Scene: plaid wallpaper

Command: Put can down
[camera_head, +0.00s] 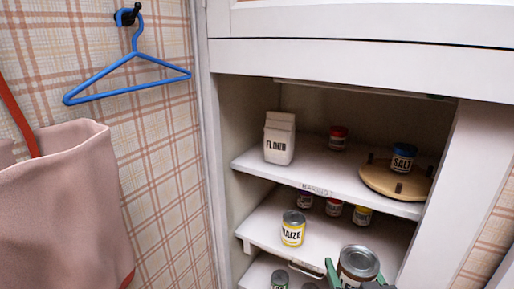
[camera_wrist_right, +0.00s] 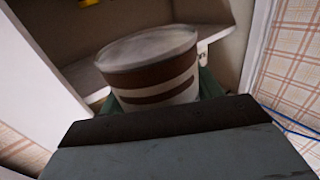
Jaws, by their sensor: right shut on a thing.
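A large can (camera_head: 357,263) with a grey metal lid and a brown and white label is at the bottom of the head view, in front of the lower shelves. My right gripper (camera_head: 352,280) is shut on it, with green fingers on its sides. The can also fills the middle of the right wrist view (camera_wrist_right: 152,72), tilted in the picture, with a shelf behind it. Its lower part is hidden by the gripper. I cannot tell whether the can touches a shelf. My left gripper is not in view.
The open cupboard has an upper shelf (camera_head: 318,178) with a flour bag (camera_head: 279,138), a red-lidded jar (camera_head: 338,138) and a salt can (camera_head: 402,158) on a round wooden board (camera_head: 378,181). The middle shelf (camera_head: 262,224) holds a maize can (camera_head: 293,228) and small jars. A blue hanger (camera_head: 128,67) hangs left.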

